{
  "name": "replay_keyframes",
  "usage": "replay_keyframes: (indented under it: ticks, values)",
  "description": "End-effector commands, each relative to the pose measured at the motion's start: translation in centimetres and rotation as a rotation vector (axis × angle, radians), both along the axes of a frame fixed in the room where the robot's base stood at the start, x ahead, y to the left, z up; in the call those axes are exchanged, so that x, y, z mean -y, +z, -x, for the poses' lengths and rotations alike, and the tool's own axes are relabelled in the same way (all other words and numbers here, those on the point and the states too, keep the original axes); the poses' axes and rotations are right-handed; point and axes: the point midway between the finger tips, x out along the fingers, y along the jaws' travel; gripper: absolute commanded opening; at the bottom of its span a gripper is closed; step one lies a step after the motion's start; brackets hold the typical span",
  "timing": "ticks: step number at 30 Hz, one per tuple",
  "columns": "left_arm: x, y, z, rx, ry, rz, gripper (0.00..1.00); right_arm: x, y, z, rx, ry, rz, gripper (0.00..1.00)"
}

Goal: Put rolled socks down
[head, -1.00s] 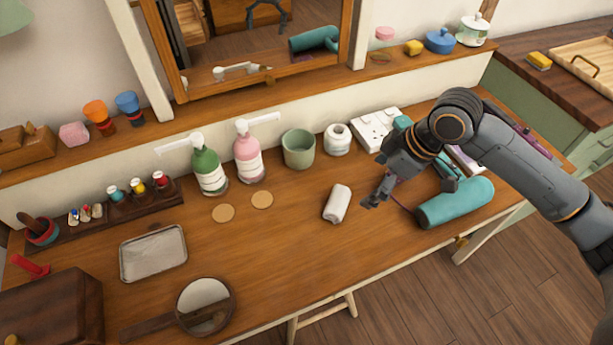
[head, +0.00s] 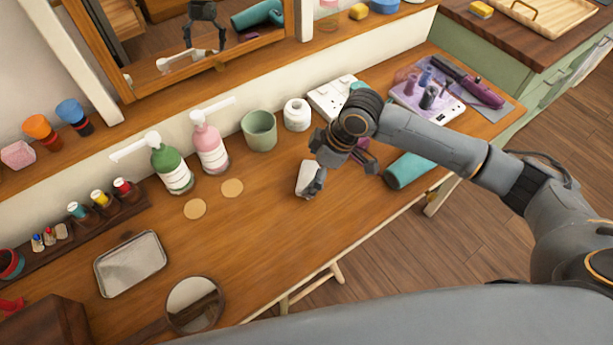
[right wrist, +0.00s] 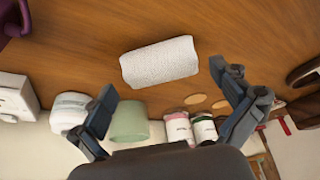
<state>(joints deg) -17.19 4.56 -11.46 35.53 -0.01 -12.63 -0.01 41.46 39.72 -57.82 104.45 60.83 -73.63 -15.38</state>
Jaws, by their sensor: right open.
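The rolled socks (head: 305,177) are a small white roll lying on the wooden table (head: 262,240). In the head view my right gripper partly hides them. My right gripper (head: 318,170) is above the socks with its fingers pointing down. In the right wrist view the socks (right wrist: 160,62) lie on the table beyond the fingertips, and the open fingers (right wrist: 165,88) are apart with nothing between them. My left gripper is not in view.
A green cup (head: 259,131) and a white jar (head: 297,115) stand behind the socks. A teal cylinder (head: 408,170) lies to the right. Green (head: 171,168) and pink (head: 210,148) pump bottles stand left. The table's front middle is clear.

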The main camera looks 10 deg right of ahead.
Motion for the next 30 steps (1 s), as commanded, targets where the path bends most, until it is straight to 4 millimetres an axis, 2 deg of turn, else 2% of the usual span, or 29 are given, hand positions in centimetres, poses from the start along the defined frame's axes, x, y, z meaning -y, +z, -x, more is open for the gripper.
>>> replay_keyframes:
  ticks: [3, 6, 14, 21, 23, 24, 30]
  values:
    - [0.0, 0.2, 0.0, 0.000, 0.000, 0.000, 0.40, -0.7, -1.7, 0.0, -0.002, 0.000, -0.001, 1.00]
    - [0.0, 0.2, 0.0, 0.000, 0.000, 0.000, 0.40, -1.0, -2.6, -0.2, -0.001, -0.001, -0.001, 1.00]
    - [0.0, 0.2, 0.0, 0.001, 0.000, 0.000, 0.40, -1.1, -2.8, -0.3, 0.002, 0.001, 0.000, 1.00]
    - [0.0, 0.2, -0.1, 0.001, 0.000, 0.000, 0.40, -1.0, -2.8, -0.3, 0.001, 0.000, 0.000, 0.53]
    - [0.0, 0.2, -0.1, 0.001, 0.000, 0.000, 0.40, -1.0, -2.8, -0.3, 0.001, 0.000, 0.000, 0.50]
    - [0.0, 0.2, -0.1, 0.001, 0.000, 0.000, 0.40, -1.0, -2.8, -0.3, 0.001, 0.000, 0.000, 0.46]
    - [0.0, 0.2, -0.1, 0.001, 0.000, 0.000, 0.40, -1.0, -2.7, -0.3, 0.001, 0.000, 0.000, 0.45]
